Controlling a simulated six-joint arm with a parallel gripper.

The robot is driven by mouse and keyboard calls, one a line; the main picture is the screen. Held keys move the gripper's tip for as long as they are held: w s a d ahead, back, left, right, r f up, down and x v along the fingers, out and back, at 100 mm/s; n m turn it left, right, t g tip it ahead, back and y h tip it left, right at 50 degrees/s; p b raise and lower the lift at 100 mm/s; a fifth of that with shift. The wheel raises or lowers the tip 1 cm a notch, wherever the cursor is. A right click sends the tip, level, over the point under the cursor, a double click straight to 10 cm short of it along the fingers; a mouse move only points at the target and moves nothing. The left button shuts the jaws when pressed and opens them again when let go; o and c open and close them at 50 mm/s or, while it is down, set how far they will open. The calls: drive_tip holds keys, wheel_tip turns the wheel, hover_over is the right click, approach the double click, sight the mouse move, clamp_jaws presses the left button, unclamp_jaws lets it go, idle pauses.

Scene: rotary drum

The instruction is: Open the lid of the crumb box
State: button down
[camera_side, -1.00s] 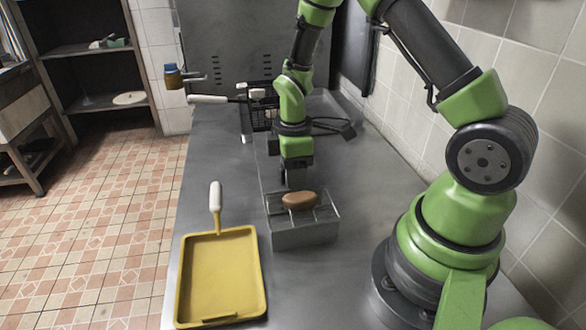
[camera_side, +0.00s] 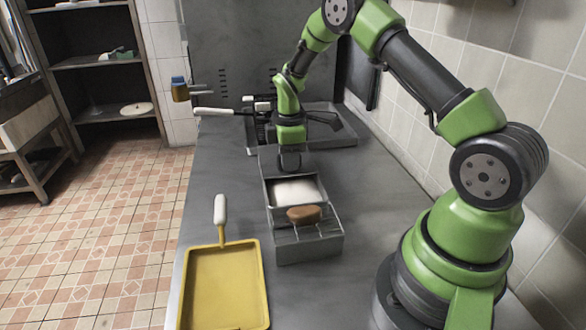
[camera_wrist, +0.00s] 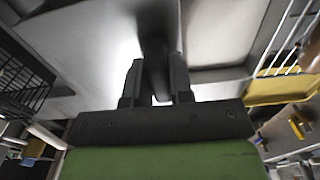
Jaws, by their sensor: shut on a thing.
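The crumb box (camera_side: 310,250) is a grey metal box on the steel counter in the side view. Its rear compartment is uncovered and shows a pale white filling (camera_side: 295,192). A grey panel, which looks like the raised lid (camera_side: 267,165), stands at the back edge, partly hidden by my gripper (camera_side: 289,168). In the wrist view my gripper (camera_wrist: 157,85) has its two fingers on either side of a dark upright piece (camera_wrist: 153,45), apparently the lid's handle. The full lid outline and its exact angle cannot be told.
A brown oval object (camera_side: 304,214) rests on the wire rack over the box's front part. A yellow pan with a white handle (camera_side: 225,290) lies to the left. Fryer baskets and handles (camera_side: 260,110) are behind my gripper. A tiled wall is close on the right.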

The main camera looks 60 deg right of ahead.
drive_tip(key=shift+w+d, duration=0.3)
drive_tip(key=c, duration=1)
unclamp_jaws()
wheel_tip(320, 180, up, 9)
drive_tip(key=shift+r, duration=0.45)
